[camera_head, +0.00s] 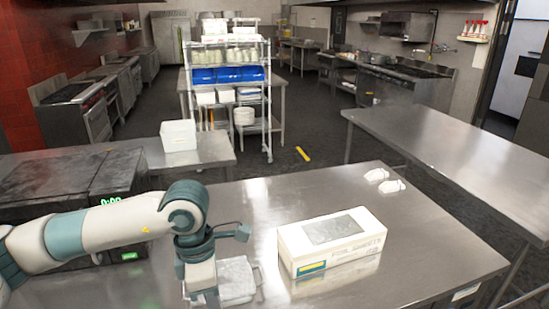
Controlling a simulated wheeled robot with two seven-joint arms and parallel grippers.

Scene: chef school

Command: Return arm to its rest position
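My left arm (110,225) comes in from the left over the near steel table (420,250) and bends down at the wrist. My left gripper (201,292) points downward near the bottom edge of the head view. Its fingertips are at or below the frame edge, so its opening does not show. A small pale metal tray or basket (238,280) sits right beside it, partly hidden behind the gripper. I cannot tell whether they touch. My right arm and gripper are not in view.
A white box with a dark top panel (330,240) lies right of the gripper. Two small white items (391,186) lie at the table's far edge. A black appliance with green digits (90,180) stands behind my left arm. The table's right side is clear.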

